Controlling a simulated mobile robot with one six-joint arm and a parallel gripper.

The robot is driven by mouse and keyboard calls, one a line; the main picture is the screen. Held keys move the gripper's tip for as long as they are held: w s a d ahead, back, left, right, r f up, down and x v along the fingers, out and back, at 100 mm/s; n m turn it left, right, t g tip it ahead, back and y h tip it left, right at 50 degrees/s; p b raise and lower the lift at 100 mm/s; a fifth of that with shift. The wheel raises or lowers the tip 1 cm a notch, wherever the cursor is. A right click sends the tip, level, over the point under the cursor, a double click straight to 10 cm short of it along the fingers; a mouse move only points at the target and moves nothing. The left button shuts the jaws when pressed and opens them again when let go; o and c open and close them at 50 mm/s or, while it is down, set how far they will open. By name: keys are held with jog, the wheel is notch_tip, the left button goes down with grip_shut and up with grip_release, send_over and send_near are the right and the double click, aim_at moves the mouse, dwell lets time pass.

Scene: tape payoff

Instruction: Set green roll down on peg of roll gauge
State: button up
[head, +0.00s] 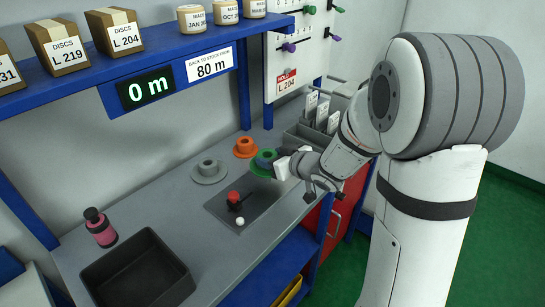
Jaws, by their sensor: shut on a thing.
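A dark flat plate (260,208), which looks like the roll gauge, lies in front of the green roll. A red-topped post (234,197) and a white knob (240,221) stand on it. I cannot clearly make out a bare peg.
A grey roll (209,168) and an orange roll (245,147) sit behind on the bench. A pink bottle (100,228) and a black tray (137,259) stand at left. A grey card holder (303,133) is behind my wrist. A blue shelf (190,42) overhangs the back.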

jog(key=shift+f+b, duration=0.8)
jog(key=shift+f, duration=0.25)
jog(key=shift+f, duration=0.2)
jog(key=shift+f+b, duration=0.75)
jog(key=shift+f, duration=0.1)
dwell(0.3)
jog(key=shift+f+b, duration=0.45)
jog(key=shift+f, duration=0.05)
jog(key=shift+f, duration=0.1)
dwell(0.3)
jog(key=o, duration=1.6)
